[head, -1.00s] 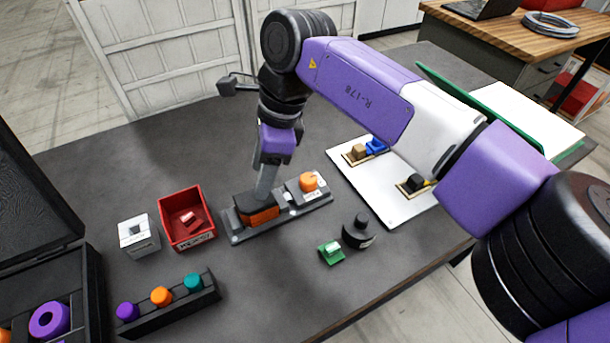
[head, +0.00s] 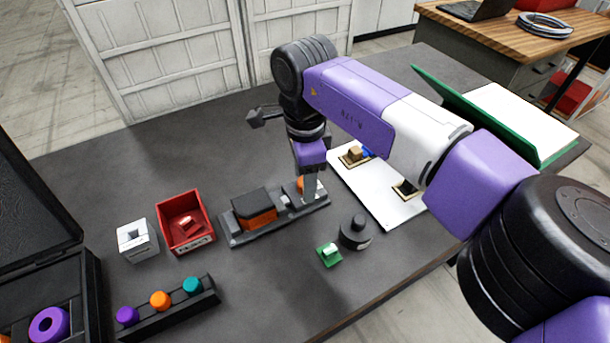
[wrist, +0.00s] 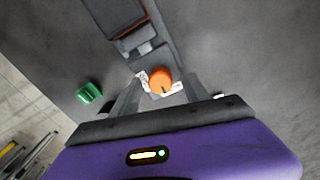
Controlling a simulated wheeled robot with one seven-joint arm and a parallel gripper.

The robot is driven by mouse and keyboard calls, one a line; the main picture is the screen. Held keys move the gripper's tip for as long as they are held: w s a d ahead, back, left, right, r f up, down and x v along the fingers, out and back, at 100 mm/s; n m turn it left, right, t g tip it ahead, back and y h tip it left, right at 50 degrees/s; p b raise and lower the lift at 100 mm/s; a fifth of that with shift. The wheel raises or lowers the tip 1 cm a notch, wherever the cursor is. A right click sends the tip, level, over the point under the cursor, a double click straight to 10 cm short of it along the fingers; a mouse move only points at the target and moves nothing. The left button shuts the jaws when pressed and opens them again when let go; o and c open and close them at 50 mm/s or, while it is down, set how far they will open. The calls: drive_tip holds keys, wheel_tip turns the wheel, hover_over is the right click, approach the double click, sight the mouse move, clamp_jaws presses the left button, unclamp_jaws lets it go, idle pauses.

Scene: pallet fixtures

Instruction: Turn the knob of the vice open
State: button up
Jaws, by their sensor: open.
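The vice (head: 236,232) is a long dark fixture in the middle of the table, with an orange and black block (head: 254,211) at its left part. Its orange knob (wrist: 160,80) is at the right end; in the head view my gripper hides most of it. My gripper (head: 311,199) is open above this end, pointing down. In the wrist view the knob shows between the two fingers (wrist: 155,86), with a white label partly visible beneath it. Whether the fingers touch the knob cannot be told.
A dark round object (head: 355,232) and a small green block (head: 329,254) stand in front of the vice's right end. A white board (head: 385,205) with fixtures lies to the right. A red bin (head: 205,242), a white box (head: 137,238) and a knob rack (head: 172,305) are to the left.

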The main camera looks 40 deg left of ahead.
clamp_jaws()
drive_tip(key=shift+m, duration=0.5)
drive_tip(key=m+p, duration=0.1)
drive_tip(key=m, duration=0.2)
drive_tip(key=shift+m, duration=0.4)
drive_tip(key=m+p, duration=0.1)
drive_tip(key=m, duration=0.3)
drive_tip(key=shift+w+m+p, duration=0.1)
drive_tip(key=shift+m+p, duration=0.2)
drive_tip(key=shift+p, duration=0.1)
drive_tip(key=m+p, duration=0.1)
drive_tip(key=m, duration=0.3)
drive_tip(key=shift+r, duration=0.1)
drive_tip(key=m+p, duration=0.2)
drive_tip(key=m, duration=0.2)
drive_tip(key=shift+m, duration=0.5)
